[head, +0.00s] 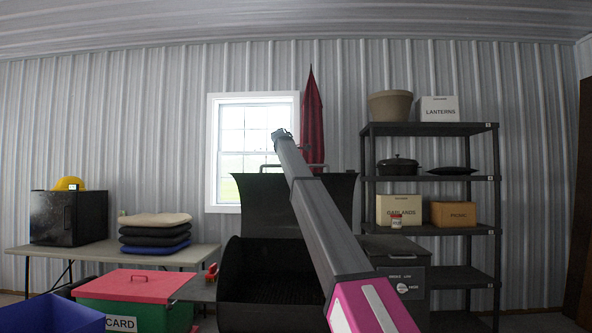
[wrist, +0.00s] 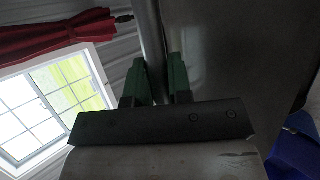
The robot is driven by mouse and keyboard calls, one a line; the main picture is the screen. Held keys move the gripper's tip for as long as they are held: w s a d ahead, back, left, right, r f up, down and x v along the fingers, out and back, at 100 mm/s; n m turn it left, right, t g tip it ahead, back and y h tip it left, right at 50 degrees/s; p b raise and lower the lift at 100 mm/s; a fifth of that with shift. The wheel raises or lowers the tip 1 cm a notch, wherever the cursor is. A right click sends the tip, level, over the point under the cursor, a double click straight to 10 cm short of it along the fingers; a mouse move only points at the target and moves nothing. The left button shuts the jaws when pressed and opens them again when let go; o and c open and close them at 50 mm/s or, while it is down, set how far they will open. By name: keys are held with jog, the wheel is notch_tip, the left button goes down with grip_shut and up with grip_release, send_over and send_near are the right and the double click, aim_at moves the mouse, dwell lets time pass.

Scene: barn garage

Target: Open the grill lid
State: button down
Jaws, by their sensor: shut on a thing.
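The grill is a dark box (head: 229,309) in the middle of the head view, its inside and grate in sight. Its lid (head: 255,200) stands raised above and behind the box, and a pale bar handle (head: 307,166) runs along the lid's top edge. My arm crosses in front of the lid and hides part of it. In the wrist view, the green fingers of my gripper (wrist: 158,66) are shut around the handle bar (wrist: 150,35), beside the grey lid surface (wrist: 225,55). My gripper is not clearly seen in the head view.
A table (head: 200,255) with stacked cushions (head: 155,234) and a black box (head: 68,217) stands left. A red-lidded bin (head: 135,284) and a blue bin (head: 50,315) are at front left. A shelf (head: 483,180) stands right. A red folded umbrella (head: 312,115) hangs behind the lid.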

jog(key=c, duration=1.1)
grip_release()
jog(key=shift+o, duration=0.2)
jog(key=v, duration=1)
jog(key=shift+s+a+r, duration=0.15)
jog(key=shift+s+r, duration=0.05)
jog(key=shift+r, duration=0.05)
